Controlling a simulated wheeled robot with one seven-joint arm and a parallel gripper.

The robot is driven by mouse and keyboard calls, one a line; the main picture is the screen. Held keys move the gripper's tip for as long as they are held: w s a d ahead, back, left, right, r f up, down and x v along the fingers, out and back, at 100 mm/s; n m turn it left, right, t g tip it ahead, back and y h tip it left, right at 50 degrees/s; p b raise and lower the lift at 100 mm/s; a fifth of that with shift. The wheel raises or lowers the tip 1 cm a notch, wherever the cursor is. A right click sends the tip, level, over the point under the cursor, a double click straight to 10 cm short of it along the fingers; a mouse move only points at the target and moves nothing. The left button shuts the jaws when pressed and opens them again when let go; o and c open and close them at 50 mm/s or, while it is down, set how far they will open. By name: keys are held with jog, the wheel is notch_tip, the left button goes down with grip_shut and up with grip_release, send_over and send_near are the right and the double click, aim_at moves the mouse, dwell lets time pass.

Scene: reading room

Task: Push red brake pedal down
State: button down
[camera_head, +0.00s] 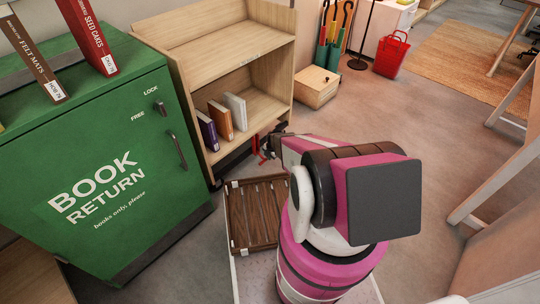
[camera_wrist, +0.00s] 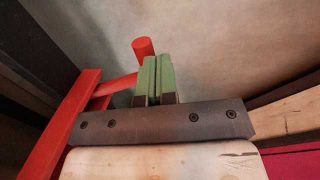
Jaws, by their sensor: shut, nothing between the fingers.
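The red brake pedal (camera_wrist: 143,48) shows in the wrist view as a red rod with a rounded end, joined to a long red bar (camera_wrist: 68,125) on the left. In the head view a small red part of it (camera_head: 261,158) shows low beside the wooden book cart (camera_head: 262,108). My gripper (camera_wrist: 155,62) is shut, with its green fingertips together and nothing between them. The fingertips lie just right of the rod's end and partly cover the rod. I cannot tell whether they touch it. In the head view my arm hides most of the gripper.
The cart holds several books (camera_head: 222,118) on its lower shelf. A green book return box (camera_head: 110,150) stands at left. A slatted wooden board (camera_head: 256,212) lies in front of the cart. A wooden box (camera_head: 316,88) and a red basket (camera_head: 391,54) stand behind.

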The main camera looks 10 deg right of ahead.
jog(key=shift+f, duration=0.4)
jog(key=shift+f, duration=0.2)
dwell(0.3)
